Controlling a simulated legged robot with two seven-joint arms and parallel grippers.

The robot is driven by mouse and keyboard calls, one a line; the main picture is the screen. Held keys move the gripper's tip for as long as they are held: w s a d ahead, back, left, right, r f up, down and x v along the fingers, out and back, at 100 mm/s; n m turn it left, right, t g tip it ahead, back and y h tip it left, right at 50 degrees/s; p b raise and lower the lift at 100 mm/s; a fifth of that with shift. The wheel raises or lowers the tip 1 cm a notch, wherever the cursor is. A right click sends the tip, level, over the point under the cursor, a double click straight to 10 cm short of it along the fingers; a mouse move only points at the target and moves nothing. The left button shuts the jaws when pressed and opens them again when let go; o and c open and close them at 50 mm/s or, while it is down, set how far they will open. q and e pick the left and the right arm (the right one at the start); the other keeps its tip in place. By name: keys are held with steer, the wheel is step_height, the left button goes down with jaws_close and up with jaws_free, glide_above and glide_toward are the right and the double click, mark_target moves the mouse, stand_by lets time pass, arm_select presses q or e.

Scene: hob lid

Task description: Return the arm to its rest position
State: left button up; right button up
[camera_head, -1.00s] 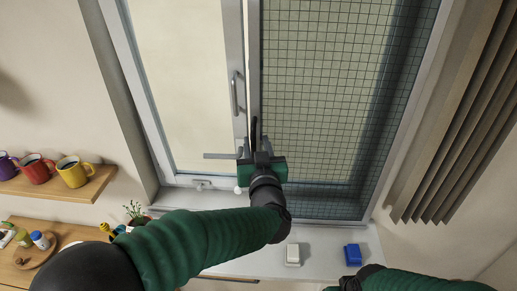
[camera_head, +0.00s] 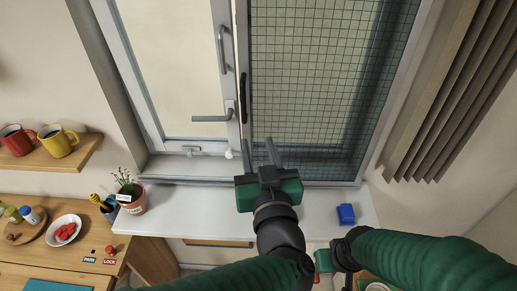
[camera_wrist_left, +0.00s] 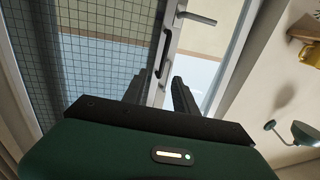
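My left arm reaches up from the bottom of the head view. Its gripper (camera_head: 262,154) is over the windowsill, in front of the lower window frame. The two fingers are apart with nothing between them; the left wrist view (camera_wrist_left: 160,92) also shows them apart and empty. The window's grey lever handle (camera_head: 212,118) lies level, up and left of the fingertips and apart from them. My right arm comes in from the lower right. Its gripper (camera_head: 323,261) shows only in part at the bottom, and its fingers are not clear.
A potted plant (camera_head: 131,197) stands at the sill's left end and a blue block (camera_head: 346,214) at its right. A mug shelf (camera_head: 50,158) is at left, above a wooden counter (camera_head: 30,250) with a white bowl (camera_head: 65,232). Slatted blinds (camera_head: 455,95) hang at right.

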arm_select(q)
steer(key=w+a+f+m+g+h, duration=0.15)
steer(key=a+f+g, duration=0.25)
steer(key=f, duration=0.6)
steer(key=a+f+m+g+h, duration=0.25)
steer(key=a+f+g, duration=0.2)
steer(key=f, duration=0.55)
steer(key=s+a+f+n+g+y, duration=0.1)
steer(key=s+a+f+n+g, duration=0.1)
steer(key=s+a+f+g, duration=0.4)
steer(key=shift+s+a+f+n+g+y, duration=0.4)
steer(key=shift+s+a+f, duration=1.8)
steer(key=shift+s+a, duration=1.6)
steer(key=shift+s+d, duration=0.15)
steer(key=shift+s, duration=0.05)
